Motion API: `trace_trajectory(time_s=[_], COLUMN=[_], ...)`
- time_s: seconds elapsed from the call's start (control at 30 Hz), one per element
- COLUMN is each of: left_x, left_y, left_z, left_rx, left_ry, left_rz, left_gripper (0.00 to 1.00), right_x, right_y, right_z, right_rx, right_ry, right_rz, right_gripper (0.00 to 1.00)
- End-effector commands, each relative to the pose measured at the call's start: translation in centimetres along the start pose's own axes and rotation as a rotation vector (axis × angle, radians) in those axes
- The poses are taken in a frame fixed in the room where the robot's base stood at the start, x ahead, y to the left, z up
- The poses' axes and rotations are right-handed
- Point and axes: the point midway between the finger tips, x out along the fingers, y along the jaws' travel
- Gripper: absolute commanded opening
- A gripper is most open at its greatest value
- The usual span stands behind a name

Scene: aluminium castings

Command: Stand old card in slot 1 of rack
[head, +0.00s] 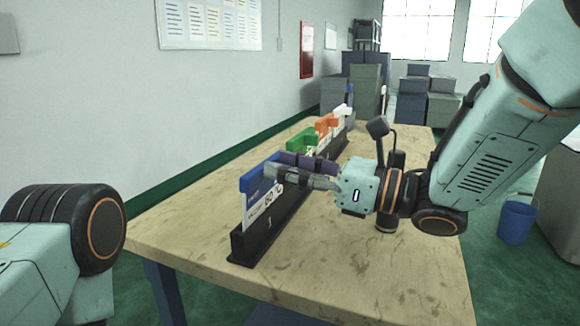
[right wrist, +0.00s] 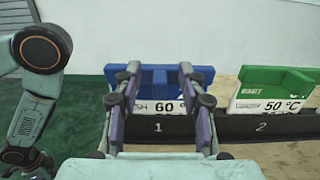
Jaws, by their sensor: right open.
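A blue-topped card (head: 262,181) with a white lower part reading "60 °C" stands upright in slot 1 of the black rack (head: 250,245). It also shows in the right wrist view (right wrist: 158,77), above the numeral 1. My right gripper (head: 278,167) is at this card, with its two fingers apart. In the right wrist view the fingers (right wrist: 159,88) overlap the card's left and right parts; I cannot tell whether they touch it. Which card is the old one cannot be told.
A green card (right wrist: 275,88) reading "50 °C" stands in slot 2. An orange card (head: 325,124) and a white one stand farther along the rack. The wooden table (head: 370,280) is clear at the front right. A blue bin (head: 516,222) is on the floor.

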Motion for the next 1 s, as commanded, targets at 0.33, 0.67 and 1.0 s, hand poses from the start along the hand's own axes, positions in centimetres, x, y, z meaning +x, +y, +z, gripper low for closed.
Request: trace_trajectory(time_s=[0.33, 0.67, 1.0], left_x=[0.0, 0.0, 0.0], left_y=[0.0, 0.0, 0.0], left_z=[0.0, 0.0, 0.0], left_rx=[0.000, 0.000, 0.000], left_ry=[0.000, 0.000, 0.000], left_rz=[0.000, 0.000, 0.000], left_gripper=[0.40, 0.40, 0.40], right_x=[-1.9, -6.3, -10.0], right_y=[-0.2, -0.1, -0.1], right_z=[0.1, 0.1, 0.1], right_rx=[0.003, 0.002, 0.002], right_ry=[-0.002, -0.005, -0.004], right_rz=[-0.005, -0.003, -0.003], right_gripper=[0.41, 0.41, 0.41])
